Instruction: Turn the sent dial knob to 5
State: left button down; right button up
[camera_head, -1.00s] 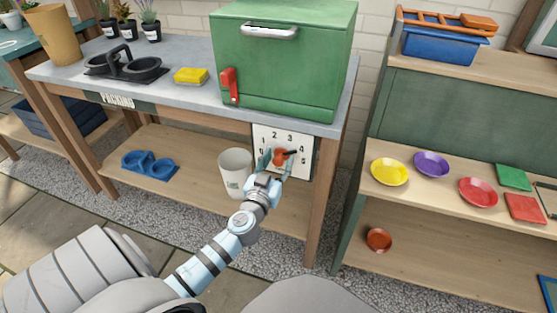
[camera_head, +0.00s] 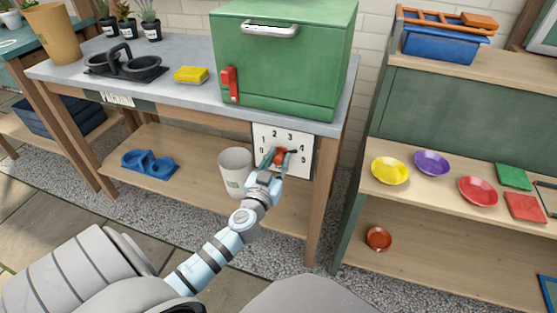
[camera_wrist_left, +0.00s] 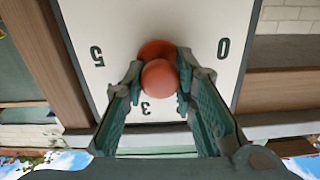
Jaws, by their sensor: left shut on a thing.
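The white dial plate (camera_head: 266,130), with black numbers in an arc, hangs on the front of the potting bench. Its red-orange knob (camera_head: 280,154) sits in the middle, and a dark pointer tip shows on its right side, toward the 4 and 5. My left gripper (camera_head: 278,160) is shut on the knob from the front. In the left wrist view its green fingers press on either side of the round knob (camera_wrist_left: 160,78); the 5, the 3 and the 0 show around it. The pointer is hidden there. My right gripper is not in view.
A green cabinet (camera_head: 285,65) with a red handle (camera_head: 229,84) stands on the bench above the dial. A white pot (camera_head: 234,170) stands on the lower shelf, left of my gripper. A shelf unit with coloured saucers, including a yellow one (camera_head: 390,171), is at the right.

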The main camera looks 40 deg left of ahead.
pick_arm(q)
jog(key=shift+m, duration=1)
jog(key=m, duration=0.3)
jog(key=shift+m+b, duration=0.3)
jog(key=shift+m, duration=0.8)
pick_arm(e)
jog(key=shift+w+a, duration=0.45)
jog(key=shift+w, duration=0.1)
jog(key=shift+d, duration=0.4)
pick_arm(q)
jog(key=c, duration=1.3)
grip_release()
jog(key=shift+d, duration=0.1)
jog(key=v, duration=1.2)
jog(key=shift+w, duration=0.1)
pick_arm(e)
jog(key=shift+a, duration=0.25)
